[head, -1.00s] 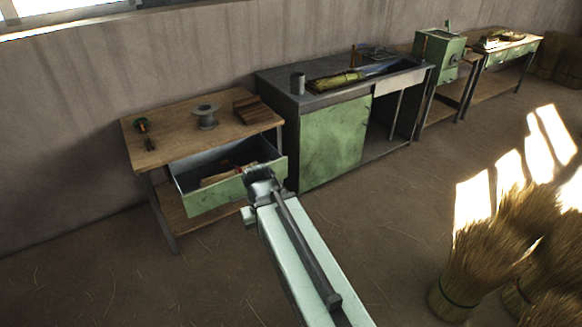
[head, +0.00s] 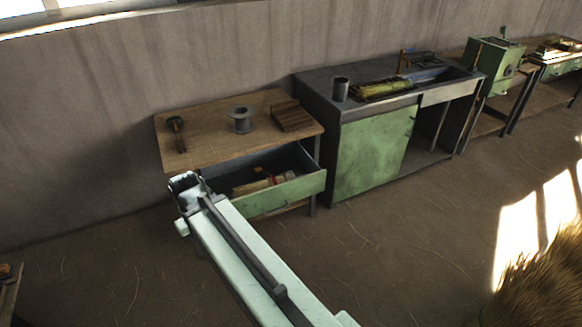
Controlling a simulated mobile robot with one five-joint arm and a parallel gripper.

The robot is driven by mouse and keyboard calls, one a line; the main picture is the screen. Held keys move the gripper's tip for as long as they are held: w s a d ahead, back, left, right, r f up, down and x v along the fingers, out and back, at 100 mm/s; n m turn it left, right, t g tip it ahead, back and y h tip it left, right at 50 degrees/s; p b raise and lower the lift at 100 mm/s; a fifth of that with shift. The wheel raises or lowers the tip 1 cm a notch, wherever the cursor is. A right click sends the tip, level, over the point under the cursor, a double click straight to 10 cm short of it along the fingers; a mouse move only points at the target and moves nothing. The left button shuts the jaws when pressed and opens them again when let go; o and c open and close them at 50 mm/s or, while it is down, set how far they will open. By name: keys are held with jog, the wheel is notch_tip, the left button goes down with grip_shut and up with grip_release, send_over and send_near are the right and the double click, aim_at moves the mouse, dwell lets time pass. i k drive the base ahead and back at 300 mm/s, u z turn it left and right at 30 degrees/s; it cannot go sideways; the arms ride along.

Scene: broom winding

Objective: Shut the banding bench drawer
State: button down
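The banding bench (head: 205,144) has a wooden top and stands against the wall at centre left. Its green-fronted drawer (head: 290,193) is pulled well out, with a bundle of sticks and other small items inside. My gripper (head: 184,182) is in front of the left end of the drawer in the picture and hides that end of its front. I cannot tell whether it touches the drawer. The fingers are small and seen from behind, so their opening does not show.
On the bench top are a spool (head: 240,121), a wooden block (head: 292,116) and a green-topped tool (head: 176,128). A green-doored sink cabinet (head: 375,150) stands to the right. Straw bundles (head: 545,285) are at the lower right. The floor in front of the cabinet is clear.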

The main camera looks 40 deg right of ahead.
aim_at(310, 180)
jog(key=u, duration=0.15)
jog(key=i, duration=1.1)
jog(key=z, duration=0.45)
